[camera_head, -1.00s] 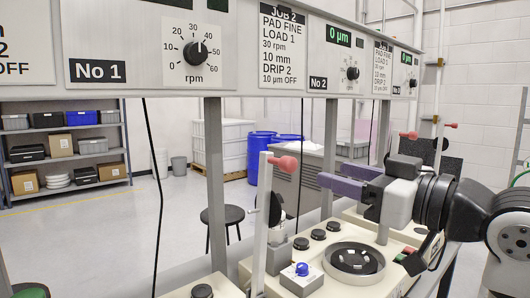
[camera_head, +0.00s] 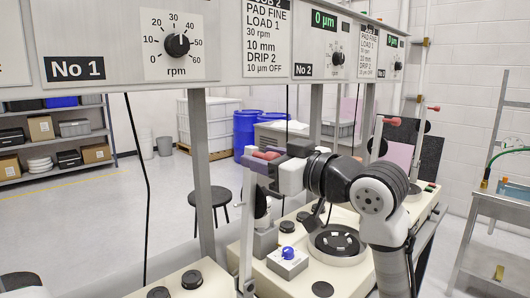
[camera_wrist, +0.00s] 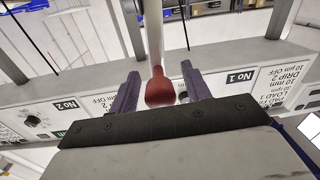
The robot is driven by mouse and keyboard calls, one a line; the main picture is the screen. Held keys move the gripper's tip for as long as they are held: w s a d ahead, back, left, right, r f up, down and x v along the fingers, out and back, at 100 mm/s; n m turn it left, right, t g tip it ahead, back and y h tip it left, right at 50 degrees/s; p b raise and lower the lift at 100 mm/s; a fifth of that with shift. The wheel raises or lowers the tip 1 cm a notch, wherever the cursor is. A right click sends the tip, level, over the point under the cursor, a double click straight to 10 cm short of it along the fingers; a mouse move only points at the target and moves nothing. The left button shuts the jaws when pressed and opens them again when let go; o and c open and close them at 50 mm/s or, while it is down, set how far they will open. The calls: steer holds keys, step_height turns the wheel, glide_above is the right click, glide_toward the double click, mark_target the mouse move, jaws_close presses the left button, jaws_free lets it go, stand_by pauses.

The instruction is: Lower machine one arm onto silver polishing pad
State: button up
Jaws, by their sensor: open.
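A machine's upright grey arm (camera_head: 247,225) stands raised and carries a red handle (camera_head: 266,155) at its top. My gripper (camera_head: 262,165) is at that handle with its purple fingers. In the wrist view the red handle (camera_wrist: 160,90) lies between the two open fingers (camera_wrist: 158,88), with gaps on both sides. A round dish (camera_head: 337,243) with a silver rim, dark inside and with pale pieces, sits on the cream machine top, to the right of the arm. I cannot tell which machine number this arm belongs to.
A panel with the No 1 sign (camera_head: 75,68) and the No 2 sign (camera_head: 304,70) hangs above. A small box with a blue knob (camera_head: 288,253) stands between arm and dish. Grey posts (camera_head: 203,170) rise behind. Another red handle (camera_head: 391,122) stands farther right.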

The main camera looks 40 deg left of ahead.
steer(key=shift+a, duration=0.15)
jaws_close()
steer(key=shift+s, duration=0.1)
